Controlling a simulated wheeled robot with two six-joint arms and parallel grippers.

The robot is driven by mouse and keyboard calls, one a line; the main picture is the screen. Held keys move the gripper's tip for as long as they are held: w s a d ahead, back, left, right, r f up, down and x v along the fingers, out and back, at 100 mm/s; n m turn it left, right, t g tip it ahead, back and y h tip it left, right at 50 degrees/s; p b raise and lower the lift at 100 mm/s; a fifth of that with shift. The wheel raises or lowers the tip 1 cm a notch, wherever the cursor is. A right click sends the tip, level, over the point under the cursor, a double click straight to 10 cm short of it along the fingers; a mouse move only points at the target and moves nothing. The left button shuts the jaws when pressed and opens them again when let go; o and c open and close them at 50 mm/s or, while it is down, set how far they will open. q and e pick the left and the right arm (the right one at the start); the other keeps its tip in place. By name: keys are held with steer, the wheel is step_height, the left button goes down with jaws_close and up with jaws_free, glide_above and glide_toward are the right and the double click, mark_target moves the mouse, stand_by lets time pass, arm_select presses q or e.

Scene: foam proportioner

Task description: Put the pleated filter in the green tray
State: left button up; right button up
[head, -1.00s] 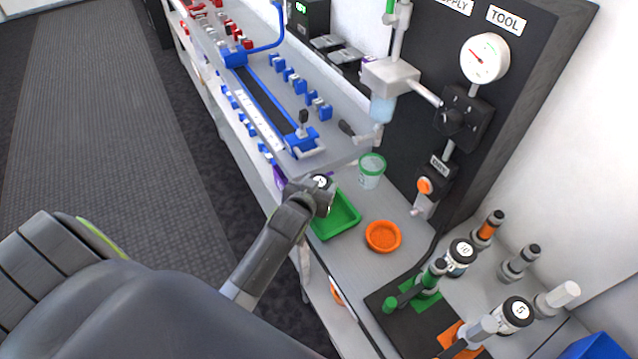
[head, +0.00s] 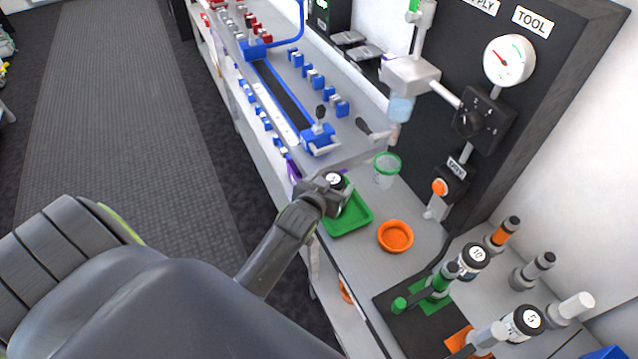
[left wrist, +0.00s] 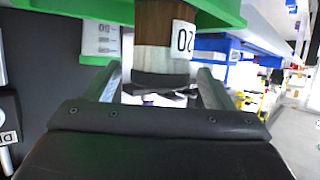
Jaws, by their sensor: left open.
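The green tray (head: 349,226) lies on the bench. My left gripper (head: 341,192) is over its left end in the head view. A cylinder with a dark round top and white label (head: 333,179) shows at the gripper; I take it as the pleated filter. In the left wrist view it is a brown body (left wrist: 155,22) with a white label, seemingly numbered 20, and a dark end. It stands between the open fingers of the gripper (left wrist: 160,85), with the tray's green rim (left wrist: 55,12) around it. Whether it touches the tray floor is hidden. My right gripper is not in view.
An orange bowl (head: 395,237) sits right of the tray, and a clear green-rimmed cup (head: 386,170) stands behind it. Numbered pieces (head: 473,258) stand at lower right. A blue manifold (head: 318,138) lies farther back. A dark gauge panel (head: 545,110) rises at the bench's rear.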

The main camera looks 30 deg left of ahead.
arm_select(q)
steer(key=b+v, duration=0.1)
steer(key=v, duration=0.9)
steer(key=shift+s, duration=0.15)
steer(key=shift+d, duration=0.1)
